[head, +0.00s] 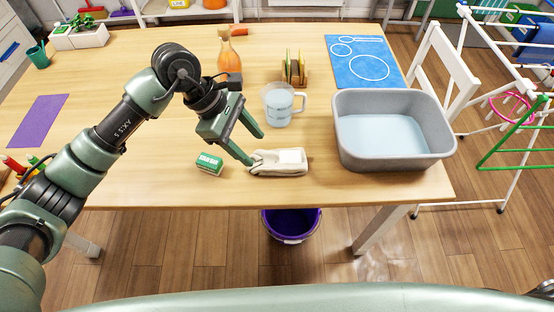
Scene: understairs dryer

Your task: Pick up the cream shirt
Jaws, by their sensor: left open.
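The cream shirt (270,169) lies as a small folded bundle near the front edge of the wooden table, with a paler patch on top. My left gripper (256,149) is open and empty, just at the left end of the shirt. Its lower fingertip overlaps the shirt's left edge in the picture; I cannot tell whether it touches. My right gripper is not in view.
A green box (209,163) lies left of the shirt. A clear jug (278,105) stands behind it, and a grey basin (440,145) with pale blue contents stands to the right. An orange bottle (229,60) and a small rack (294,72) stand farther back. A purple bucket (291,225) is below the table.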

